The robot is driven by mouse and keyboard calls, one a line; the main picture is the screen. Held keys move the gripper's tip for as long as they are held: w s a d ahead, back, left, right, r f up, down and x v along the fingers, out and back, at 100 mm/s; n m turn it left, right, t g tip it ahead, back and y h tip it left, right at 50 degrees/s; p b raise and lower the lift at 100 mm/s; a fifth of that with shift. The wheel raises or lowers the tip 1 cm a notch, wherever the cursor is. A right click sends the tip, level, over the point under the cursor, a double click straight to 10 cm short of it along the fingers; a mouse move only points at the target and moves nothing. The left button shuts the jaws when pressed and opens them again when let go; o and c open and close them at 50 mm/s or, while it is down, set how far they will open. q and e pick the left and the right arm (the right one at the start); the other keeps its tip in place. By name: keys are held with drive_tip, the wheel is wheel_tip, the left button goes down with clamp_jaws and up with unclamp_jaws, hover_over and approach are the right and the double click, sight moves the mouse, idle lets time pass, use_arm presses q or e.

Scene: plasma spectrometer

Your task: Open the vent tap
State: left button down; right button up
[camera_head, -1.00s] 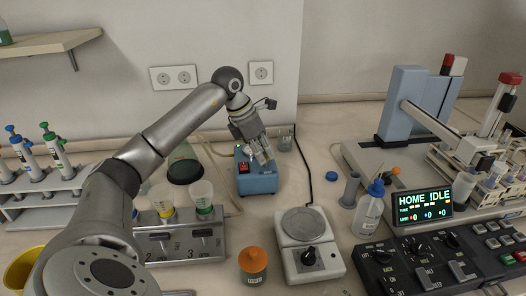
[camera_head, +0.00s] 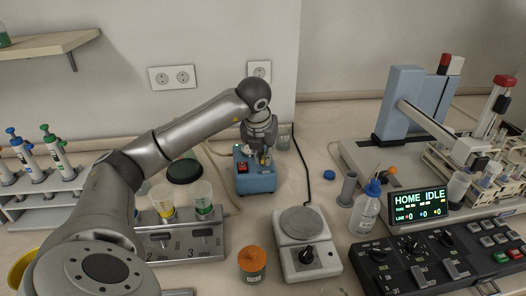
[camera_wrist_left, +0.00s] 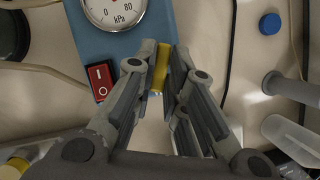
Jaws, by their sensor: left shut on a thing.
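The blue pump box (camera_head: 262,186) stands on the bench at the centre of the head view, with a red switch (camera_head: 242,167) on its front. In the left wrist view, the vent tap's yellow handle (camera_wrist_left: 161,68) lies between the fingers of my left gripper (camera_wrist_left: 166,54), which is shut on it. My left gripper also shows in the head view (camera_head: 263,160), pointing down at the right part of the box and hiding much of its top. The right gripper is not in view.
In the left wrist view, a kPa gauge (camera_wrist_left: 115,10) and the red switch (camera_wrist_left: 100,79) sit left of the fingers. A hotplate (camera_head: 305,262), an orange-capped jar (camera_head: 252,263) and a funnel rack (camera_head: 183,243) stand nearer the front. A black cable (camera_head: 300,160) runs right of the box.

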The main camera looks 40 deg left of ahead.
use_arm(q)
drive_tip(key=shift+w+d+r+n+g+y, duration=0.1)
drive_tip(key=shift+n+g+y, duration=0.25)
drive_tip(key=shift+n, duration=0.8)
drive_tip(key=shift+w+n+g+y, duration=0.1)
drive_tip(key=shift+n+g+y, duration=0.2)
drive_tip(key=shift+n, duration=0.85)
drive_tip(key=c, duration=1.5)
unclamp_jaws()
drive_tip(key=shift+s, duration=0.1)
drive_tip(key=v, duration=1.2)
drive_tip(key=shift+p, duration=0.35)
